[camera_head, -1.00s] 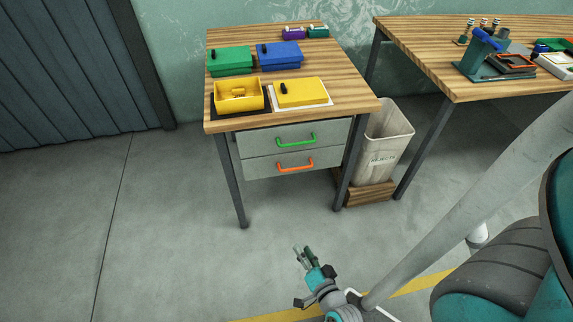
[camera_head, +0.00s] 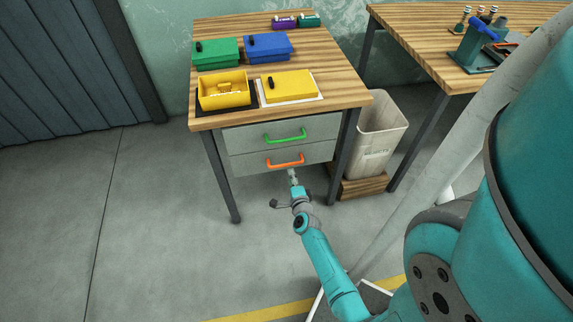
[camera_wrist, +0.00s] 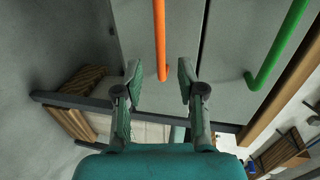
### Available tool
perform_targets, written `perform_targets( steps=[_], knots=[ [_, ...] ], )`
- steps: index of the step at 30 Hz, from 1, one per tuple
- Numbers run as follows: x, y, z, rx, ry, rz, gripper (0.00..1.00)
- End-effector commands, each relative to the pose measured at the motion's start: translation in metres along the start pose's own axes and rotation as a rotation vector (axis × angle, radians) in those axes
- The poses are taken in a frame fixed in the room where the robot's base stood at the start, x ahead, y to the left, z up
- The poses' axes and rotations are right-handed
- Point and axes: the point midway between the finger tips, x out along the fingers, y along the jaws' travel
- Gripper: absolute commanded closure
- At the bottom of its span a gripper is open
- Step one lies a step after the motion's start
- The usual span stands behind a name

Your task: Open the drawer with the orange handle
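The orange handle (camera_head: 286,161) is on the lower grey drawer (camera_head: 240,163) of the wooden-topped table. The drawer looks closed, flush with the one above. My gripper (camera_head: 292,174) is just below and in front of the orange handle in the head view. In the wrist view, the orange handle (camera_wrist: 160,40) runs vertically down from the top edge, and its end lies between and just ahead of the fingertips of my gripper (camera_wrist: 160,72). Whether a finger touches the handle cannot be told.
A green handle (camera_head: 285,136) is on the upper drawer, also seen in the wrist view (camera_wrist: 280,45). A bin (camera_head: 378,135) on a wooden base stands right of the drawers. Boxes (camera_head: 268,47) sit on the tabletop. Floor to the left is clear.

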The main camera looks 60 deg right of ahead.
Motion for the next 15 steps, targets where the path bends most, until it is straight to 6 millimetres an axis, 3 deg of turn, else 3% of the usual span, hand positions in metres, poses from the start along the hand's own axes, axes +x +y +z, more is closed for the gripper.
perform_targets(
  steps=[9, 15],
  knots=[
    [0.053, -0.001, 0.001, -0.002, -0.001, -0.001, 0.61],
    [0.074, 0.000, 0.000, -0.003, 0.000, -0.001, 0.61]
  ],
)
